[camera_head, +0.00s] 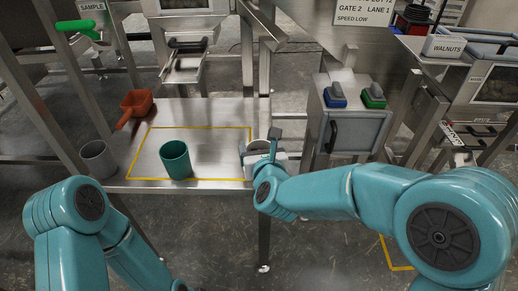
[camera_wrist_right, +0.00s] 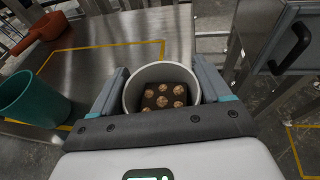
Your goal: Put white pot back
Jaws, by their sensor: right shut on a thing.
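The white pot (camera_wrist_right: 162,70) is between the two fingers of my right gripper (camera_wrist_right: 160,84), which is shut on it from both sides. The pot is upright, with several brown lumps on a dark bottom inside. In the head view, the pot (camera_head: 259,146) is at the right edge of the steel table (camera_head: 200,112), partly hidden by my right gripper (camera_head: 268,152). I cannot tell whether its base touches the table. My left arm shows at lower left in the head view, but its gripper is out of view.
A green cup (camera_head: 175,160) stands near the table's front edge, on the yellow outline. A grey cup (camera_head: 98,159) and an orange scoop (camera_head: 136,106) are to its left. The table's middle is clear.

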